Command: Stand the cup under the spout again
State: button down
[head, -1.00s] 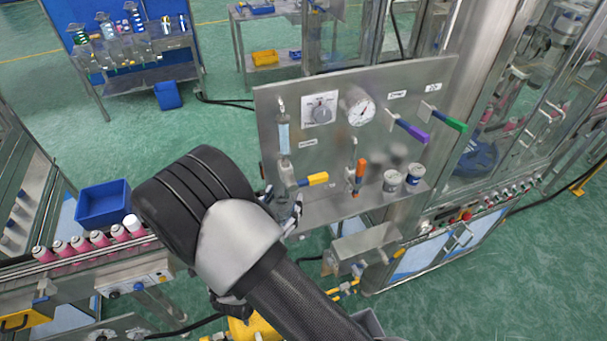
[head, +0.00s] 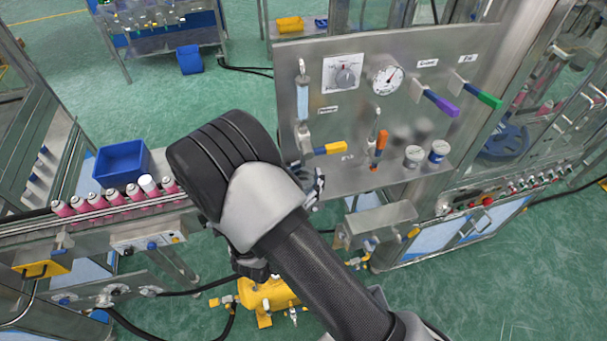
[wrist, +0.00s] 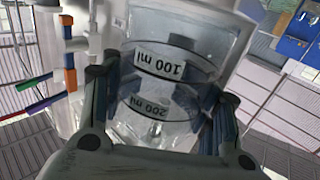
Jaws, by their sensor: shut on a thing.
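A clear cup (wrist: 168,84) marked 100 ml and 200 ml fills the wrist view. Its lettering reads upside down there. My gripper (wrist: 165,105) is shut on it, with one finger on each side of its wall. In the head view my gripper (head: 314,186) is low in front of the steel panel (head: 330,112), below the yellow-handled valve (head: 328,148). The cup is hidden there behind my wrist. An orange-handled valve (head: 379,144) is to the right. I cannot make out the spout clearly, nor whether the cup touches anything below.
Two small jars (head: 414,157) stand on the panel's ledge at right. Purple (head: 441,103) and green (head: 482,95) handles stick out above. A blue bin (head: 121,164) and a row of pink cans (head: 97,201) are at left. A yellow compressor (head: 268,294) is below.

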jog(key=shift+s+a+r, duration=0.1)
jog(key=shift+s+a, duration=0.1)
jog(key=shift+x, duration=0.85)
dwell(0.4)
jog(key=shift+w+r+b, duration=0.4)
jog(key=shift+r+b, duration=0.05)
jog(key=shift+b, duration=0.1)
dwell(1.1)
jog(key=c, duration=1.1)
grip_release()
jog(key=o, duration=0.4)
jog(key=shift+w+d+f, duration=0.15)
jog(key=shift+w+f, duration=0.15)
jog(key=shift+w, duration=0.15)
jog(key=shift+o, duration=1)
jog(key=shift+d, duration=0.1)
jog(key=shift+f, duration=0.1)
